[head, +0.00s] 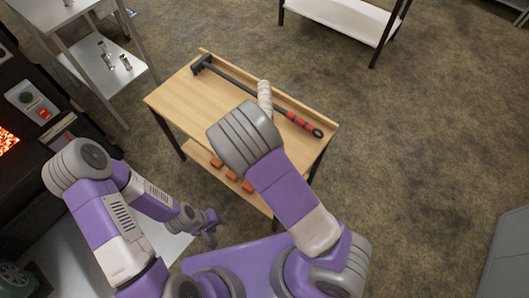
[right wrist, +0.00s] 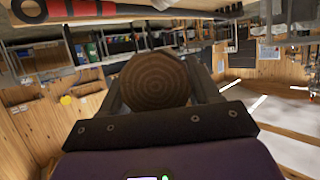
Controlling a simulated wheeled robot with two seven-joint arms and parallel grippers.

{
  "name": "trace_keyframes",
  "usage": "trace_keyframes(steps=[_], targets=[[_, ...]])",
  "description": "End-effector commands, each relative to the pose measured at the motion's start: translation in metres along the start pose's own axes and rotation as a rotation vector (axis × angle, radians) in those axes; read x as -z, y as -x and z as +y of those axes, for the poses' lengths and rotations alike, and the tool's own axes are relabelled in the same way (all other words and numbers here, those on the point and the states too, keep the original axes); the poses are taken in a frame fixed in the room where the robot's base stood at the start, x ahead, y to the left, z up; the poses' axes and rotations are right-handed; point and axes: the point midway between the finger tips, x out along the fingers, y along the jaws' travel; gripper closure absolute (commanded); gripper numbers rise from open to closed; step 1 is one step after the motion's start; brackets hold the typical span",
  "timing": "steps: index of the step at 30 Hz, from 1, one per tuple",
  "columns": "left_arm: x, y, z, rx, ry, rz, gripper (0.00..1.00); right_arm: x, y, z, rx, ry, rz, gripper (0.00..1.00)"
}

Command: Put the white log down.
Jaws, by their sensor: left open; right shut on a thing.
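The white log (head: 265,97) shows in the head view as a pale, short piece over the right part of the wooden table (head: 185,103), crossing in front of the long tool's handle; its near part is hidden by my right arm. In the right wrist view the log's brown ringed end (right wrist: 155,78) sits between the two fingers of my right gripper (right wrist: 157,88), which is shut on it. Whether the log touches the table or the tool I cannot tell. My left gripper (head: 210,230) is open and empty, low at the table's near left side.
A long black tool with a red-banded handle (head: 245,88) lies along the table's raised back edge. Several orange blocks (head: 232,176) are on the shelf below. A metal rack (head: 95,60) and a glowing firebox (head: 6,140) stand left. The table's left top is clear.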

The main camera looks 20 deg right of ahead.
Motion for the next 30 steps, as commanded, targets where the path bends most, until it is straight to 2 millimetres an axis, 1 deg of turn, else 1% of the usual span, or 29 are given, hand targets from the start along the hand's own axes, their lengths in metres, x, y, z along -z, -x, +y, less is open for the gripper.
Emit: trace_keyframes(steps=[1,3,9,15,17,24,27,30], targets=[[0.000,-0.004,-0.002,0.000,0.000,0.000,0.57,-0.010,0.003,-0.010,-0.025,-0.005,0.007,0.94],[0.000,-0.007,-0.003,0.000,0.000,0.000,0.57,-0.020,0.009,-0.017,-0.076,-0.028,0.009,0.94],[0.001,-0.013,-0.005,0.000,0.001,0.000,0.57,-0.044,0.028,-0.026,-0.202,-0.084,0.010,0.94],[0.001,-0.015,-0.006,0.000,0.000,0.000,0.57,-0.056,0.039,-0.027,-0.267,-0.112,0.008,0.94],[0.001,-0.018,-0.007,0.000,0.000,0.000,0.57,-0.061,0.038,-0.027,-0.276,-0.115,0.007,0.94],[0.002,-0.036,-0.014,0.000,0.000,0.000,0.57,-0.102,0.023,-0.027,-0.282,-0.115,0.006,0.94],[0.002,-0.040,-0.015,0.000,0.001,0.000,0.57,-0.112,0.018,-0.026,-0.282,-0.115,0.007,0.94],[0.002,-0.042,-0.016,0.000,0.001,0.000,0.57,-0.117,0.016,-0.027,-0.281,-0.117,0.007,0.94]])
